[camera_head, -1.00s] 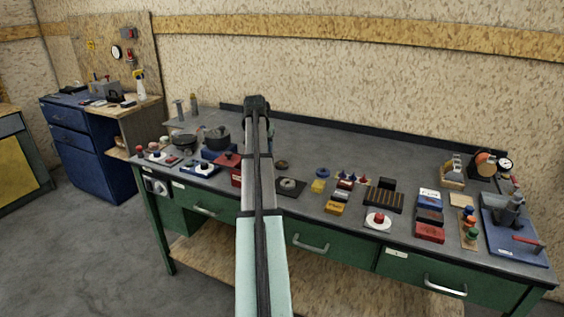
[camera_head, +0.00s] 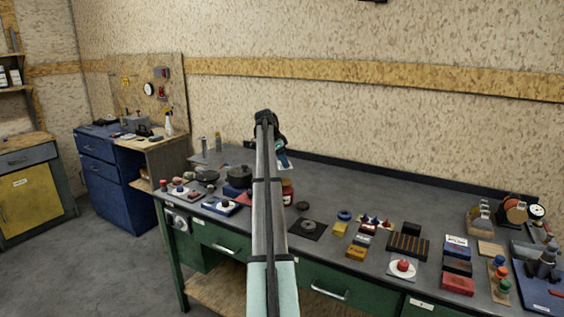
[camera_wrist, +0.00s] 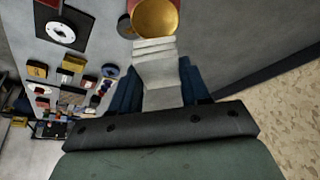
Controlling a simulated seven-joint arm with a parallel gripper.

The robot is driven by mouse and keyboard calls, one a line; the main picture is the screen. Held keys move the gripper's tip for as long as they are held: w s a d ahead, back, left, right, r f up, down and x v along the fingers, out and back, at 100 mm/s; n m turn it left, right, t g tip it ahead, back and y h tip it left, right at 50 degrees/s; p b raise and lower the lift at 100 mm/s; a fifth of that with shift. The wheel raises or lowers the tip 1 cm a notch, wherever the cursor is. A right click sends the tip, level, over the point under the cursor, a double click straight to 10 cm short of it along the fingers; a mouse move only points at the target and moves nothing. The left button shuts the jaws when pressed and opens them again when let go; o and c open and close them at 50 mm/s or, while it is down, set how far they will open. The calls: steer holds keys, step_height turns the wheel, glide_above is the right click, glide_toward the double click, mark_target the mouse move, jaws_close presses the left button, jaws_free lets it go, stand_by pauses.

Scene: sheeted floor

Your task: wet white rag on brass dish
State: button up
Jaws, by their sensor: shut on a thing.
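The white rag (camera_wrist: 158,72) is a pale folded strip in the wrist view. My gripper (camera_wrist: 158,92) has dark blue fingers shut on it, one on each side, and the rag extends out past them. The round brass dish (camera_wrist: 156,16) is at the top of the wrist view, just beyond the rag's far end. I cannot tell whether they touch. In the head view my gripper (camera_head: 281,150) is above the back of the bench, partly behind my arm. I cannot make out the dish there.
The grey bench (camera_head: 345,190) has clear room at the back, below the wall. A dark square plate with a round disc (camera_head: 307,227) and yellow blocks (camera_head: 340,229) stand near the front. A dark pot (camera_head: 240,173) stands left of my arm.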

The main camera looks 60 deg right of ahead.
mark_target(285, 182)
steer(key=shift+f, duration=3)
steer(key=shift+f, duration=1.1)
stand_by(0.8)
steer(key=shift+r, duration=3.5)
steer(key=shift+w, duration=0.1)
